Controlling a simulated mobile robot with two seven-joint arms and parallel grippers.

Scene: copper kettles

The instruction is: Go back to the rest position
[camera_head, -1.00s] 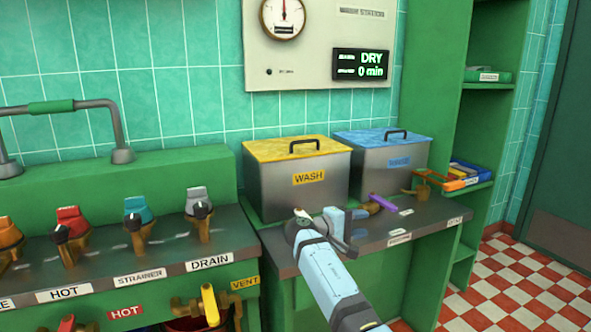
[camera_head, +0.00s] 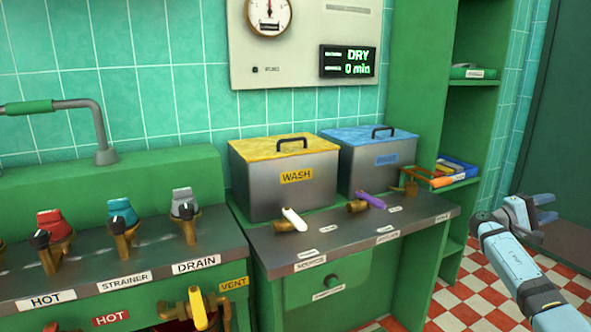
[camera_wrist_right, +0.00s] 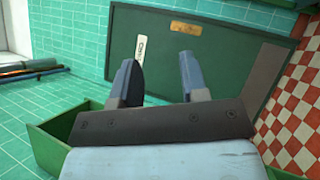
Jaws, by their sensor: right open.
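My right arm comes in from the lower right in the head view. Its gripper (camera_head: 548,208) is in the air over the red and white floor, right of the counter and in front of the dark door. In the right wrist view the two fingers of this gripper (camera_wrist_right: 160,82) stand apart with nothing between them. My left gripper does not show in either view.
The counter (camera_head: 285,252) bears a yellow-lidded WASH bin (camera_head: 262,185), a blue-lidded bin (camera_head: 360,172), a white-handled tool (camera_head: 294,219) and a purple-handled tool (camera_head: 370,200). A green shelf (camera_head: 470,130) stands behind the gripper. Valve knobs (camera_head: 122,215) line the left.

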